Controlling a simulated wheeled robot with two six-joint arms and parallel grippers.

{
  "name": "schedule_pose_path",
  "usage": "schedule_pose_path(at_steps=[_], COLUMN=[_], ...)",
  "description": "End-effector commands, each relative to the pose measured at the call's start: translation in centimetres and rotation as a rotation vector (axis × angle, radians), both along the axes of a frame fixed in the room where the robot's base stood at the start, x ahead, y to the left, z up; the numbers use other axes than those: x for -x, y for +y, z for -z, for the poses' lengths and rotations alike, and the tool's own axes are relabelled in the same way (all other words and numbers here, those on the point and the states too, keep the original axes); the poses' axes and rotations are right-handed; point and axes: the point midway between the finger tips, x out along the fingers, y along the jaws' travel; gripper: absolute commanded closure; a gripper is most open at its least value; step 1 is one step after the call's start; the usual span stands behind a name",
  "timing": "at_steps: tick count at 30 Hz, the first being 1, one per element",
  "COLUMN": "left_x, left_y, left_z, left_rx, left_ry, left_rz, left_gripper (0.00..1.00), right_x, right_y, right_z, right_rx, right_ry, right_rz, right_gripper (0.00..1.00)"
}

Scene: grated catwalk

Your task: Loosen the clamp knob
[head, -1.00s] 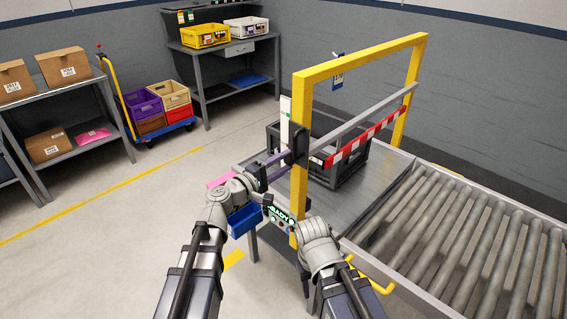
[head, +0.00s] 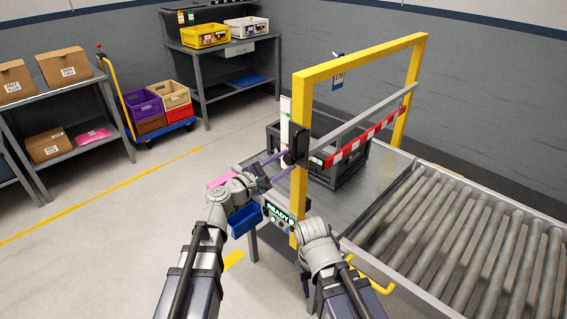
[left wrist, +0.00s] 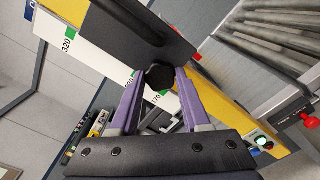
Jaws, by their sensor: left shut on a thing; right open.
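The clamp knob is black and lobed; it shows between the fingertips in the left wrist view (left wrist: 158,77). It sits at the lower edge of a black clamp block (left wrist: 135,35), beside a white scale strip with green marks. In the head view the clamp block (head: 294,147) is on the near post of a yellow frame (head: 299,205). My left gripper (head: 284,160) reaches it from the left. Its purple fingers are shut on the knob (left wrist: 160,80), one on each side. My right gripper (head: 303,272) is low by the post, open, mostly hidden by its own wrist.
A red-and-white striped bar (head: 365,138) and a grey bar cross the frame above a dark crate (head: 345,178). A roller conveyor (head: 460,235) lies to the right. A READY panel (head: 280,215) and a blue bin (head: 244,220) are below my left gripper.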

Motion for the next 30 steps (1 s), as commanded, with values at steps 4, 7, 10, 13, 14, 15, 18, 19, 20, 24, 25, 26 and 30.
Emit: schedule_pose_path(at_steps=[4,7,10,13,14,15,18,19,20,24,25,26,30], left_x=[0.02,0.03,0.03,0.03,0.03,0.03,0.03,0.03,0.03,0.01,0.01,0.01,0.06], left_y=[0.02,0.02,0.02,0.02,0.02,0.01,0.02,0.02,0.02,0.01,0.01,0.01,0.04], left_z=[0.04,0.04,0.04,0.04,0.04,0.03,0.02,0.02,0.02,0.01,0.01,0.01,0.01], left_rx=[0.009,0.01,0.011,0.011,0.011,0.011,0.01,0.01,0.01,0.01,0.01,0.01,0.01], left_ry=[0.008,0.01,0.01,0.01,0.01,0.01,0.01,0.01,0.009,0.009,0.009,0.009,0.009], left_rz=[-0.001,-0.001,-0.001,-0.001,-0.001,-0.001,-0.001,-0.001,0.0,0.0,0.0,0.0,0.0], left_gripper=[1.0,1.0,1.0,1.0,1.0,1.0,0.42,0.39,0.35,0.23,0.23,0.23,0.23], right_x=[0.0,0.0,0.0,0.0,0.0,0.0,0.0,0.0,0.0,0.0,0.0,0.0,0.0], right_y=[0.0,0.0,0.0,0.0,0.0,0.0,0.0,0.0,0.0,0.0,0.0,0.0,0.0], right_z=[0.01,0.01,0.01,0.01,0.01,0.01,0.01,0.01,0.01,0.01,0.01,0.0,0.0], right_rx=[0.0,0.0,0.0,0.0,0.0,0.0,0.0,0.0,0.0,0.0,0.0,0.0,0.0], right_ry=[0.0,0.0,0.0,0.0,0.0,0.0,0.0,0.0,0.0,0.0,0.0,0.0,0.0], right_rz=[0.0,0.0,0.0,0.0,0.0,0.0,0.0,0.0,0.0,0.0,0.0,0.0,0.0], right_gripper=[0.5,0.5,0.5,0.5,0.5,0.5,0.5,0.5,0.5,0.5,0.5,0.5,0.5])
